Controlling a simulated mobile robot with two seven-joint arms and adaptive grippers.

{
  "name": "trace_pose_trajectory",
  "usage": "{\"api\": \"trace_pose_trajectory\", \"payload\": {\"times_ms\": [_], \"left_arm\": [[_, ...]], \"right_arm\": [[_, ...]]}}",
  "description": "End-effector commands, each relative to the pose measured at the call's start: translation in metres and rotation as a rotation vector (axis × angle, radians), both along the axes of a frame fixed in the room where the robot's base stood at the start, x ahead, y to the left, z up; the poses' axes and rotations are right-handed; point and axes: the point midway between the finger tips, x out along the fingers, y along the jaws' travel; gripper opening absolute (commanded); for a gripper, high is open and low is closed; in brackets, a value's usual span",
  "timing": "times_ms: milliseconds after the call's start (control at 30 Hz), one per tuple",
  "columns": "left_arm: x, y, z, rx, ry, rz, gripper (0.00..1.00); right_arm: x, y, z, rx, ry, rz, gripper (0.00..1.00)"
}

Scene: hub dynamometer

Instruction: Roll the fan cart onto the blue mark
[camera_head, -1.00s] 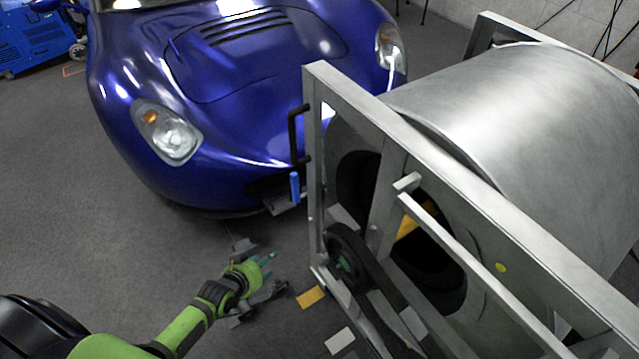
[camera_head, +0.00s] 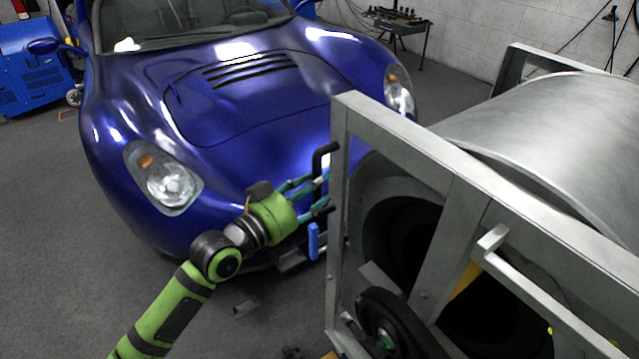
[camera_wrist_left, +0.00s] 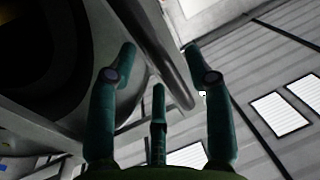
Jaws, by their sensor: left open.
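The fan cart is the large grey metal frame (camera_head: 343,230) with a silver drum (camera_head: 545,120) at the right of the head view. A black handle (camera_head: 320,160) stands on its near left post, with a blue grip (camera_head: 313,241) below it. My left gripper (camera_head: 318,192) is open, its teal fingers at the handle; I cannot tell whether they touch it. In the left wrist view my open gripper (camera_wrist_left: 160,62) has a dark bar (camera_wrist_left: 168,70) between and beyond its fingers. I see no blue mark on the floor. My right gripper is not in view.
A blue car (camera_head: 230,120) stands close to the cart's left side, behind my left arm. A black wheel (camera_head: 388,328) is low on the cart. A blue machine (camera_head: 35,80) is at the back left, a small tool stand (camera_head: 398,22) at the back.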

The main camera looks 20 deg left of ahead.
Motion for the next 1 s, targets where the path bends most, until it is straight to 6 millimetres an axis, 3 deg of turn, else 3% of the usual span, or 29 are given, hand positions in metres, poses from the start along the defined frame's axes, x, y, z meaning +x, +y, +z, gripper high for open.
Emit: {"api": "trace_pose_trajectory", "payload": {"times_ms": [133,433,467,567,600,1000], "left_arm": [[0.012,-0.006,0.000,0.000,0.000,0.000,0.51],[0.014,-0.007,-0.001,0.002,0.001,0.000,0.51],[0.014,-0.007,-0.001,0.002,0.001,0.000,0.43],[0.014,-0.007,-0.001,0.002,0.001,0.000,0.03],[0.014,-0.007,-0.001,0.001,0.002,0.000,0.00],[0.017,-0.012,0.000,0.000,0.001,-0.001,0.00]], "right_arm": [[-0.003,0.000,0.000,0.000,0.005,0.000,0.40],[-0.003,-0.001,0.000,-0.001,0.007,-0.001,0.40],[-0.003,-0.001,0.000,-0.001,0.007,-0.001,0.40],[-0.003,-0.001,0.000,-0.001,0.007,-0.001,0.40],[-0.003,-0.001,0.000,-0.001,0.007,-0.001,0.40],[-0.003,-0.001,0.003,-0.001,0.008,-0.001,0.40]]}}
